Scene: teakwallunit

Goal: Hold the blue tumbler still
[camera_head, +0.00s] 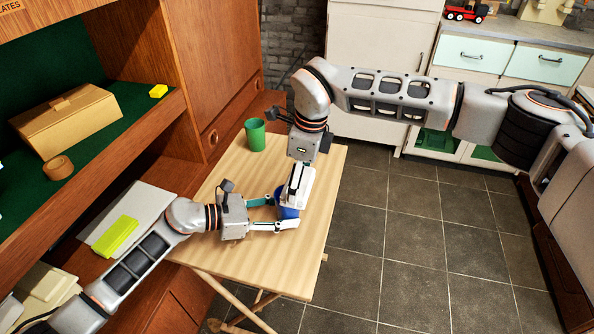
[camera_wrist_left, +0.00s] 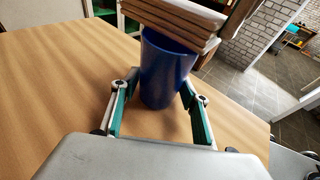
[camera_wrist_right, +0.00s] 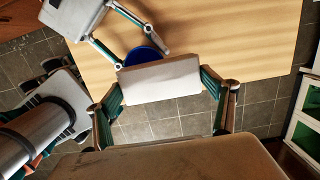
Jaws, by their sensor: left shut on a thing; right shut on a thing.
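The blue tumbler (camera_head: 287,212) stands upright on the small wooden table (camera_head: 230,180). My left gripper (camera_head: 284,209) is shut on it from the side. In the left wrist view the tumbler (camera_wrist_left: 163,78) sits between the two fingers. My right gripper (camera_head: 299,180) comes down from above, shut on a pale layered block (camera_head: 300,188). The block (camera_wrist_left: 180,20) looks like a stack of flat slabs in the left wrist view. It is over or beside the tumbler's rim and hides part of it; I cannot tell whether they touch.
A green cup (camera_head: 255,134) stands at the table's back. Left of the table, a wooden wall unit holds a tan box (camera_head: 66,118), a brown ring-shaped thing (camera_head: 58,168) and a yellow-green block (camera_head: 116,237). Tiled floor lies open to the right.

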